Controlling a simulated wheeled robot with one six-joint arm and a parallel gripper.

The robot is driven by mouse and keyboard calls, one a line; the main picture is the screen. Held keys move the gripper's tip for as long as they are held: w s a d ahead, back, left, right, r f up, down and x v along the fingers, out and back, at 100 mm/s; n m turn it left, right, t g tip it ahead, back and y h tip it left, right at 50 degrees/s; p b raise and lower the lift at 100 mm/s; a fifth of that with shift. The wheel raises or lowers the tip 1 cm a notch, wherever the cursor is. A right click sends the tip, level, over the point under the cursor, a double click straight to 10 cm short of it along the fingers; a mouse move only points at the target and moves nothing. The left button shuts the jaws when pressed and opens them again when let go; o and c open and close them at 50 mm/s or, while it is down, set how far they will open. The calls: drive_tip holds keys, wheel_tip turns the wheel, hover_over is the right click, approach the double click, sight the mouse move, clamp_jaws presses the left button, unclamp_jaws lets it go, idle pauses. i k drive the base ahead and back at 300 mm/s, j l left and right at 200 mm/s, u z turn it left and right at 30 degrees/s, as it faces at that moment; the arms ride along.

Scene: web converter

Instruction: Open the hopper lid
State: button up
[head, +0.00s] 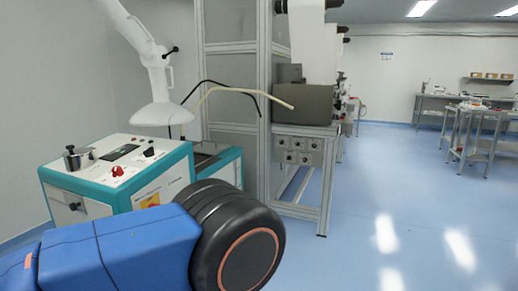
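A teal-and-white machine cabinet (120,180) stands at the left in the head view. On the left of its top sits a small steel pot-like vessel (76,158) with a dark knob on top. It may be the hopper with its lid, seemingly shut, but it is too small to be sure. My gripper is not in view. Only a blue link and a large black joint of my arm show in the foreground, covering the cabinet's lower part.
A white extraction hood (161,114) hangs over the cabinet's back edge. The top carries a red knob (117,171) and a dark display (120,152). A tall framed machine (305,105) stands behind. Open blue floor (410,210) lies to the right, with metal tables (480,120) beyond.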

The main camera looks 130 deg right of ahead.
sight(214, 148)
drive_tip(key=z, duration=3.7)
drive_tip(key=l+z, duration=0.2)
drive_tip(key=i+l+u, duration=0.1)
drive_tip(key=l, duration=0.25)
drive_tip(key=i+l, duration=0.25)
drive_tip(key=i+l+u, duration=0.15)
drive_tip(key=l, duration=0.3)
drive_tip(key=i+l+u, duration=0.1)
drive_tip(key=l, duration=0.25)
drive_tip(key=i+l, duration=0.2)
drive_tip(key=l, duration=0.2)
drive_tip(key=u, duration=0.05)
